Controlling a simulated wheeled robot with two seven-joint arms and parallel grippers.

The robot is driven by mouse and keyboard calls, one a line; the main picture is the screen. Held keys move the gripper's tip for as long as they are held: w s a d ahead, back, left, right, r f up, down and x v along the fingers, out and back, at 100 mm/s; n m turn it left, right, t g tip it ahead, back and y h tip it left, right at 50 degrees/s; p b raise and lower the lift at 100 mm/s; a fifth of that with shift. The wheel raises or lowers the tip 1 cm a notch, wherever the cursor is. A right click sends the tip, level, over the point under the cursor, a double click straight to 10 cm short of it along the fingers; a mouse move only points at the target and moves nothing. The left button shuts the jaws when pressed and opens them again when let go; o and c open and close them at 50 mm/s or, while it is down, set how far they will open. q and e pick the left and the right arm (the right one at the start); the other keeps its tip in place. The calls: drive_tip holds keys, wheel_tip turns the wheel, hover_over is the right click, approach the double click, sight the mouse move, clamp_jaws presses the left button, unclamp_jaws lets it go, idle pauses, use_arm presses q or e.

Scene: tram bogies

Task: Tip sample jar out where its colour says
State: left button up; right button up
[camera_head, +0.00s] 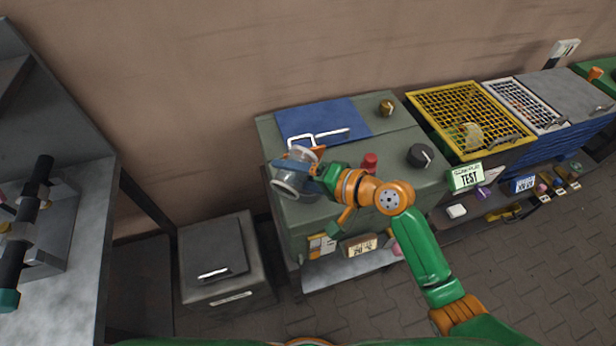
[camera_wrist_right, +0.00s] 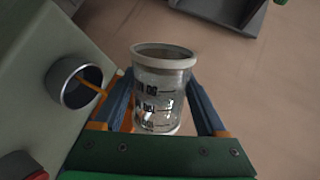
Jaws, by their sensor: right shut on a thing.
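My right gripper (camera_head: 312,170) is shut on a clear jar (camera_head: 290,181) at the left front of a grey-green cabinet (camera_head: 335,205). In the wrist view the jar (camera_wrist_right: 160,92) has a pale rim and dark printed marks, and sits between the blue fingers. In the head view the jar looks tilted. The jar looks clear; I cannot make out any coloured contents. My left gripper is not in view.
The cabinet carries a blue panel (camera_head: 322,121), a red knob (camera_head: 370,162) and a black dial (camera_head: 420,156). A yellow mesh basket (camera_head: 440,100), a white mesh basket (camera_head: 519,104) and a TEST sign (camera_head: 467,177) stand right. A grey bin (camera_head: 224,262) stands left on the floor.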

wheel_tip(320, 180, up, 2)
drive_tip(key=shift+w+p, duration=0.1)
drive_tip(key=shift+p, duration=0.65)
drive_tip(key=shift+f, duration=0.25)
drive_tip(key=shift+w+d+r+m+g+y, duration=0.15)
drive_tip(key=shift+r+m+g+y, duration=0.2)
drive_tip(key=shift+m, duration=0.35)
